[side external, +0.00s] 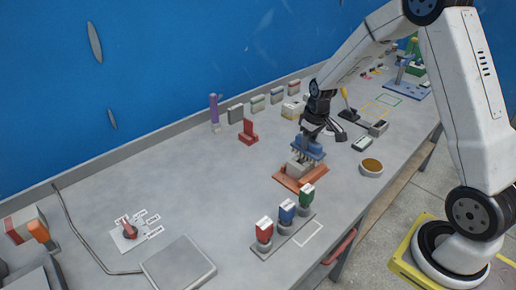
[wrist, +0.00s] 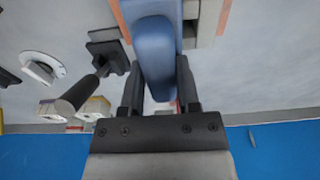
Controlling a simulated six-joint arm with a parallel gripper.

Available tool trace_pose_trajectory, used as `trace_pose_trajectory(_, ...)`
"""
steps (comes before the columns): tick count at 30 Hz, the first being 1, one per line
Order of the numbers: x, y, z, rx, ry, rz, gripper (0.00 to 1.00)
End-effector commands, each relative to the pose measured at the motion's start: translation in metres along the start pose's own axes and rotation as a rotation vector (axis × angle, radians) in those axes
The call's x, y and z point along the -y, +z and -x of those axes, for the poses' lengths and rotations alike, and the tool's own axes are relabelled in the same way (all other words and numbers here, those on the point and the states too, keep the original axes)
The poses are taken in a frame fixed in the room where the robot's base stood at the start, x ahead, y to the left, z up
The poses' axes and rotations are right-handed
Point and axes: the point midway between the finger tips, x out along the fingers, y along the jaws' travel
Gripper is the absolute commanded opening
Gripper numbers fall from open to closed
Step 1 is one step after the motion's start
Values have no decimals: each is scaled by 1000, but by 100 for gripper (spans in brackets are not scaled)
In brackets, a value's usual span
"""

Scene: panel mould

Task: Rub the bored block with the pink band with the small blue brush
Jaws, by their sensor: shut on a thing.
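My gripper (side external: 311,128) is shut on the small blue brush (side external: 308,152). In the wrist view the brush's blue body (wrist: 155,50) sits between the two dark fingers (wrist: 159,92). The brush is over a grey block (side external: 297,169) on an orange-brown tray (side external: 287,180); its bristles point down at the block's top. I cannot tell whether they touch. In the wrist view the block (wrist: 205,22) shows partly beside the brush, with orange tray edges at both sides. No bore or pink band can be made out on it.
Red, blue and green capped holders (side external: 286,212) stand in a row at the front. A round dish with brown contents (side external: 371,167) is right of the tray. A red bracket (side external: 248,132) and several small boxes stand behind. The table's left middle is clear.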

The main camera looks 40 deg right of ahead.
Motion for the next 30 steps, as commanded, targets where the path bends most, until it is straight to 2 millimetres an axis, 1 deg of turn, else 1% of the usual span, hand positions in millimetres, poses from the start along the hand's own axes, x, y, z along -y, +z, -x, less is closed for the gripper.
trace_pose_trajectory(1,-5,0,0,0,0,-2,0)
trace_pose_trajectory(2,-5,0,0,0,0,-1,0)
trace_pose_trajectory(3,1,0,0,0,-1,3,0)
trace_pose_trajectory(6,11,0,0,1,-1,4,0)
trace_pose_trajectory(25,68,0,0,1,0,3,0)
trace_pose_trajectory(27,66,-2,10,-4,1,0,0)
trace_pose_trajectory(28,66,-3,19,-6,1,1,0)
trace_pose_trajectory(30,66,-3,25,-2,1,1,0)
